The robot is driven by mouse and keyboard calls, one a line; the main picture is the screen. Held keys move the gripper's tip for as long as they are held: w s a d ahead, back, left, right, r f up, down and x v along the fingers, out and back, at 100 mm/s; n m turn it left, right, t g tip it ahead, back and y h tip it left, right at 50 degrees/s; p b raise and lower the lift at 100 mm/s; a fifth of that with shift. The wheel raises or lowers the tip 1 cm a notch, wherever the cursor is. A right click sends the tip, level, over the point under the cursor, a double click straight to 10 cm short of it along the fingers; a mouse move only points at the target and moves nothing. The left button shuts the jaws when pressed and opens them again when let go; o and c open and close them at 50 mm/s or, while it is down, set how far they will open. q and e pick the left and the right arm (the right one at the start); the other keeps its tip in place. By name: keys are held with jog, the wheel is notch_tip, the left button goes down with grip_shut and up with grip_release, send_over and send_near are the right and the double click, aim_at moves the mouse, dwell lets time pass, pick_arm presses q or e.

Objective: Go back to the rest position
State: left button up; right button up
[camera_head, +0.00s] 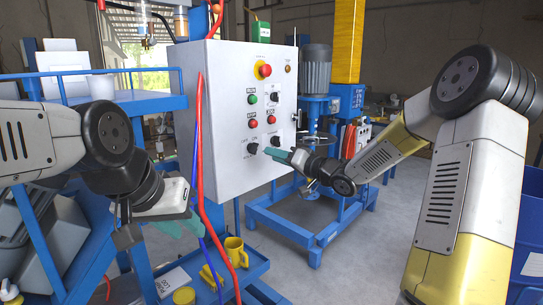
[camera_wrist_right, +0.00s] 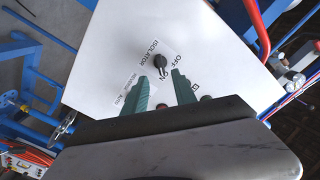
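My right gripper (camera_head: 279,154) is in front of the lower right of the grey control cabinet (camera_head: 225,120), its teal fingers pointing at the panel. In the right wrist view the two fingers (camera_wrist_right: 160,76) are apart with nothing between them. A black knob labelled ISOLATOR (camera_wrist_right: 160,62) sits just beyond the fingertips; I cannot tell if they touch the panel. My left gripper (camera_head: 186,224) is at the lower left, in front of the blue frame. Its teal fingers overlap in view, so their opening is unclear.
Red and blue hoses (camera_head: 203,180) hang at the cabinet's left edge. A blue mixer stand (camera_head: 322,218) is behind my right forearm. A blue bin (camera_head: 528,235) is at the far right. Grey floor is clear at bottom centre.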

jog(key=s+d+r+m+g+h, duration=0.1)
jog(key=s+d+r+g+h, duration=0.1)
jog(key=s+d+h, duration=1.15)
jog(key=s+a+f+g+y, duration=0.1)
jog(key=s+g, duration=0.1)
jog(key=s, duration=0.8)
jog(key=s+a+f+g+y, duration=0.2)
jog(key=s, duration=0.9)
jog(key=shift+s+a+n+g, duration=0.15)
jog(key=shift+a+n+g, duration=0.15)
jog(key=shift+n, duration=0.1)
